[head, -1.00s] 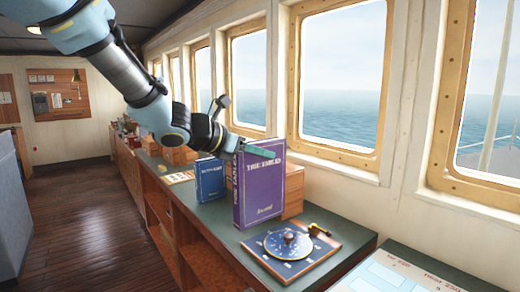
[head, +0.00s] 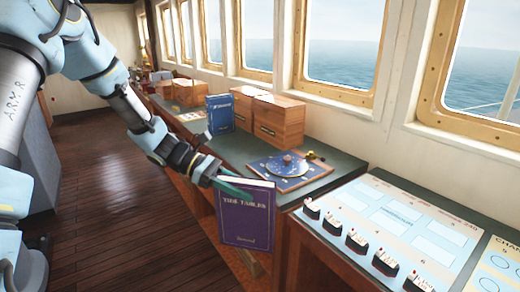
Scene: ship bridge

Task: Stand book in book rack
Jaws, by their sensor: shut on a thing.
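A purple book titled "Tide Tables" (head: 247,221) hangs upright in front of the counter's front edge, in the head view. My gripper (head: 236,187) is shut on its upper left part. The book's lower end is clear of the counter top and hides part of the shelf front behind it. A blue book (head: 220,115) stands upright on the counter further back, beside wooden boxes. I cannot make out a book rack for certain.
Wooden boxes (head: 278,121) stand by the windows. A control panel with several switches (head: 395,228) is at the right. The wooden floor (head: 105,190) at the left is clear.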

